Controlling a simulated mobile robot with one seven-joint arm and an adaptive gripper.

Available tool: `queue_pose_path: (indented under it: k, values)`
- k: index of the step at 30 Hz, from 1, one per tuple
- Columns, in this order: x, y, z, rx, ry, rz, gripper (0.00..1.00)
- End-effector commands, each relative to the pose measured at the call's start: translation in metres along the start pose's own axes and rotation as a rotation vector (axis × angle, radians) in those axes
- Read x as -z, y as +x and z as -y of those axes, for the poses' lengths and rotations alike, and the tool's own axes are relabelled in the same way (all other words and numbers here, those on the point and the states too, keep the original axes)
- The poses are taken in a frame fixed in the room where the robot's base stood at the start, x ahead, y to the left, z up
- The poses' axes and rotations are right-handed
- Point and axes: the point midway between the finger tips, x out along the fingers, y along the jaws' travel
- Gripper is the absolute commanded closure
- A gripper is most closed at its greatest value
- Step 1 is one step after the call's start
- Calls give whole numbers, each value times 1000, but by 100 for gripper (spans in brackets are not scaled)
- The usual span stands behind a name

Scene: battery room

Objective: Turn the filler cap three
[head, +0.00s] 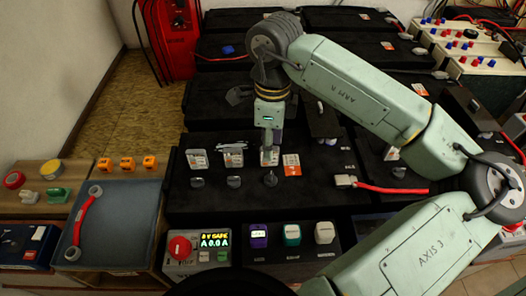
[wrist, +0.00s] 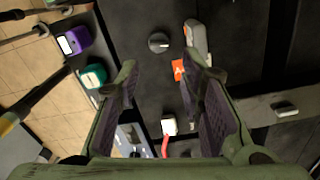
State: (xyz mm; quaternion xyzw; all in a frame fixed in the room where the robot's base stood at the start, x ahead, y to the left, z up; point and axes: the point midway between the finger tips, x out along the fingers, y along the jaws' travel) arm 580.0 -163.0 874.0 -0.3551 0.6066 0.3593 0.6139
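Dark round filler caps stand in a row on the black battery top (head: 330,205) in the head view. I take the cap beside the orange-and-white label (head: 291,165) for filler cap three (head: 271,179); I cannot read its number. One dark round cap (wrist: 158,42) with a pale mark shows in the wrist view, beyond my fingertips. My gripper (head: 268,158) points down just behind that cap in the head view. In the wrist view my gripper (wrist: 160,68) has its fingers apart with nothing gripped between them. Whether the fingers touch anything is not clear.
A white connector (head: 345,181) with a red cable lies right of the caps. Purple (head: 259,236), teal (head: 292,235) and white (head: 324,233) small units stand in front. Grey flip pieces (head: 197,158) stand behind the left caps.

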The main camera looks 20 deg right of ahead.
Motion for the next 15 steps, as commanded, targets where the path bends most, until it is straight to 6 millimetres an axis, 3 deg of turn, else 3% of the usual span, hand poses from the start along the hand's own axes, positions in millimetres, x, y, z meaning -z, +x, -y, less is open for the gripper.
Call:
queue_pose_path:
  k: [5, 15]
  values:
    - [6, 13, 0, -4, 4, -17, 65]
    - [5, 75, -1, -5, 3, -12, 65]
